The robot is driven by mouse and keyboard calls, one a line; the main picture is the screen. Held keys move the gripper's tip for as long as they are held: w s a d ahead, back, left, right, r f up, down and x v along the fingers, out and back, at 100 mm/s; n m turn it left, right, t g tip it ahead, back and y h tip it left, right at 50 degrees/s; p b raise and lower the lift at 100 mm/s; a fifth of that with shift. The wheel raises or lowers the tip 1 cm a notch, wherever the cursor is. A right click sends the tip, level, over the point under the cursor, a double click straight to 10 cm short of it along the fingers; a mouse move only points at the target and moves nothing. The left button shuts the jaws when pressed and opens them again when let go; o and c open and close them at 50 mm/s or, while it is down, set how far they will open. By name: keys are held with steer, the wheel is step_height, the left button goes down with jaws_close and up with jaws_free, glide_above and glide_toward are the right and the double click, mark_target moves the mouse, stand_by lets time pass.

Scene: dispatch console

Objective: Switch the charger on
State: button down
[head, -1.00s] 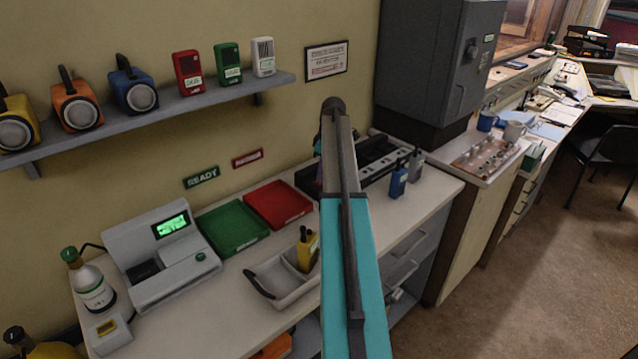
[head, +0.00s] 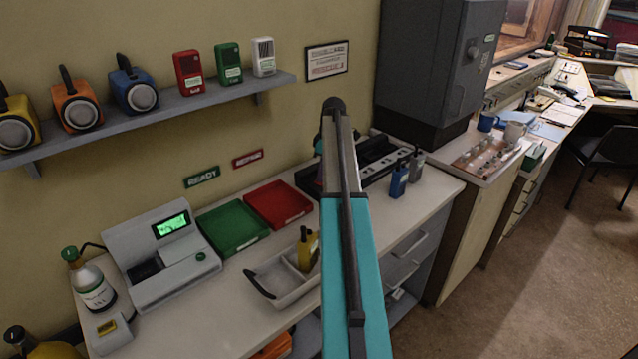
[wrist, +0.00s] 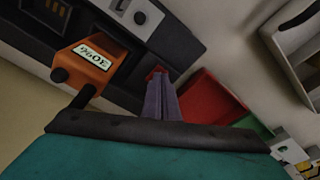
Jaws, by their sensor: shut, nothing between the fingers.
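The charger (head: 372,160) is a long black unit with slots at the back of the counter, partly hidden behind my arm in the head view. An orange radio (wrist: 84,62) with a label reading 3096 is at the charger. My gripper (wrist: 158,75) is shut and empty, its fingertips at a small red part by the charger's edge. I cannot tell whether they touch it. The head view hides the fingertips behind the arm.
A blue radio (head: 398,180) and a grey radio (head: 416,164) stand near the charger's right end. The red tray (head: 278,204), green tray (head: 233,228) and a white tray (head: 283,283) with a yellow radio (head: 307,250) lie left.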

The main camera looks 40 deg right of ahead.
steer(key=shift+f, duration=0.6)
stand_by(0.7)
step_height(320, 180, up, 7)
steer(key=p, duration=0.3)
stand_by(1.1)
steer(key=shift+s, duration=0.1)
stand_by(0.5)
